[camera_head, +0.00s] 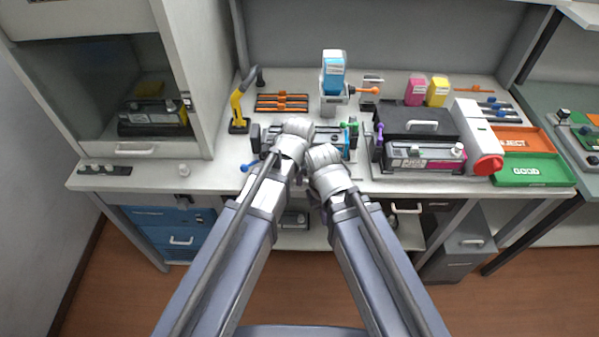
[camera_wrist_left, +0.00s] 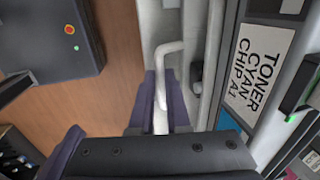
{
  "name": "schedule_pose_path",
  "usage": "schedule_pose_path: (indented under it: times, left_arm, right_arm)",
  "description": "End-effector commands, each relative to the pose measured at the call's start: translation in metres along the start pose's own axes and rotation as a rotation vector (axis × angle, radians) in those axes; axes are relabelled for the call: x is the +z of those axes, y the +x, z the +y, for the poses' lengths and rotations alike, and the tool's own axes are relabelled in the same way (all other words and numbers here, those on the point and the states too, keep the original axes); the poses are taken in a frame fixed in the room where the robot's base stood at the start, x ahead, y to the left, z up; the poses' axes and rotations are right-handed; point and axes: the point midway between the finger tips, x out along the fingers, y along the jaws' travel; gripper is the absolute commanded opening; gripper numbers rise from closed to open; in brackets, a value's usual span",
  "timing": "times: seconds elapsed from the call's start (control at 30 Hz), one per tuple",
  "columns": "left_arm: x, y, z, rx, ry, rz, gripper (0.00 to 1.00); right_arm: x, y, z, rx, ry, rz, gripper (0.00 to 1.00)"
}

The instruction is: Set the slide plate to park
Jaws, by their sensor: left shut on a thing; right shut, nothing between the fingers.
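My left gripper (camera_head: 297,130) is over the middle fixture (camera_head: 350,138) at the bench front. In the left wrist view its fingers (camera_wrist_left: 162,100) are shut on a pale bent handle (camera_wrist_left: 166,50) beside a pale grey surface. I take the handle to be part of the slide plate, but its full shape is hidden. A cartridge (camera_wrist_left: 228,60) labelled "TONER CYAN CHIP A1" lies to the right of the handle. My right gripper (camera_head: 325,162) is just right of and below the left one in the head view. It is shut and empty; its fingers are mostly hidden by its own wrist.
A cyan bottle (camera_head: 334,72) stands upright behind the fixture. A cartridge with a magenta strip (camera_head: 425,158) sits to the right, near an orange reject tray (camera_head: 520,138) and a green good tray (camera_head: 530,172). A yellow tool (camera_head: 238,108) stands at the left. My arms are close together.

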Motion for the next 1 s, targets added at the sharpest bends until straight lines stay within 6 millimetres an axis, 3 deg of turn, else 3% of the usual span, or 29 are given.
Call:
schedule_pose_path:
  times: [0.17,0.2,0.47,0.77,1.0]
  left_arm:
    - [0.0,0.0,0.007,0.015,0.001,0.001,0.0]
    - [0.0,0.0,0.007,0.015,0.001,0.001,0.17]
    - [0.0,0.0,0.005,0.012,0.001,0.001,0.45]
    - [0.0,-0.002,0.004,0.01,0.0,0.0,0.45]
    - [0.0,-0.018,0.003,0.01,0.0,0.0,0.45]
  right_arm:
    - [0.0,0.0,0.0,0.0,0.0,0.0,0.0]
    - [0.0,0.0,0.0,0.0,0.0,0.0,0.0]
    - [0.0,0.0,0.0,0.0,0.0,0.0,0.0]
    - [0.0,-0.001,0.0,0.0,0.0,0.0,0.0]
    - [0.001,-0.018,0.002,0.0,0.0,0.0,0.0]
